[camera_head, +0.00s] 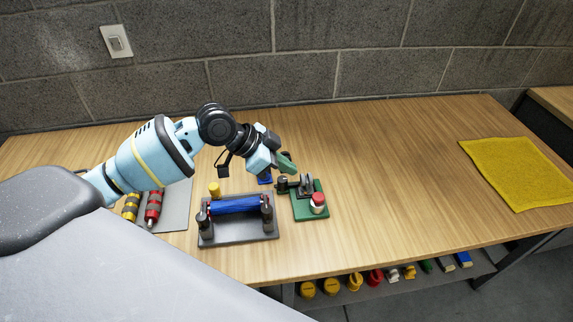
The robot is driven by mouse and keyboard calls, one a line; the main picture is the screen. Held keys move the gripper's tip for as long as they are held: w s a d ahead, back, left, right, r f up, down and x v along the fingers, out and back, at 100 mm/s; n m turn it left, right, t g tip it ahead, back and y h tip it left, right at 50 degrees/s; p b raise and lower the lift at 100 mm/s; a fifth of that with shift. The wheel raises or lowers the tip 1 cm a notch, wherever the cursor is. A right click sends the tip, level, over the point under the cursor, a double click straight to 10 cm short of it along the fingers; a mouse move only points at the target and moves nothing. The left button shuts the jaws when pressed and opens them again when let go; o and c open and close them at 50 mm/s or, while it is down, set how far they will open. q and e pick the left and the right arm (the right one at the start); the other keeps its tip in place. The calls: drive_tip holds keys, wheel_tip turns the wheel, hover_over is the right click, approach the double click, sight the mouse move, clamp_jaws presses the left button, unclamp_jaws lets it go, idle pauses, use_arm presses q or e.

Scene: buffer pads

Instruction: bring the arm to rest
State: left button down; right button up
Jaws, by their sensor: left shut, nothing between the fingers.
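My left arm comes in from the left over the wooden table (390,160). My left gripper (287,163) has green fingers and is shut with nothing in it. It is above the table, just behind a green base (312,210) with a small clamp-like fixture and a red-and-white knob (318,202). Whether the fingertips touch the fixture, I cannot tell. To the left of the green base, a blue cylinder (236,205) lies across the posts of a dark grey stand (240,232). My right gripper is not in view.
A grey tray (178,215) holds a red cylinder (153,208) and a yellow one (131,207), partly under my arm. A yellow cloth (520,172) lies at the right. Several coloured parts stand on a shelf (370,292) below. The table's right middle is clear. A block wall stands behind.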

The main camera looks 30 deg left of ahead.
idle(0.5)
use_arm(q)
drive_tip(key=s+d+f, duration=0.2)
drive_tip(key=s+f, duration=0.2)
drive_tip(key=s, duration=0.1)
drive_tip(key=s+d+f+n+g+y, duration=0.1)
drive_tip(key=s+d+f, duration=0.1)
drive_tip(key=s+f, duration=0.3)
drive_tip(key=s+d+f+n, duration=0.1)
drive_tip(key=s+d+f, duration=0.1)
drive_tip(key=s+f, duration=0.3)
drive_tip(key=shift+s+d+g+y, duration=0.2)
drive_tip(key=shift+s+g+y, duration=0.15)
drive_tip(key=shift+s, duration=0.4)
drive_tip(key=s+a+f+n+g+y, duration=0.1)
drive_tip(key=s+a+f+n+y, duration=0.2)
drive_tip(key=s, duration=0.7)
drive_tip(key=s+a+f+n+g+y, duration=0.1)
drive_tip(key=s+a+n+y, duration=0.25)
drive_tip(key=s, duration=0.75)
drive_tip(key=w+d+f+t+h, duration=0.2)
drive_tip(key=w+f+t, duration=0.4)
drive_tip(key=f, duration=0.3)
drive_tip(key=shift+w+f+t+h, duration=0.2)
drive_tip(key=shift+w+t+h, duration=0.15)
drive_tip(key=shift+t, duration=0.4)
drive_tip(key=shift+n, duration=0.25)
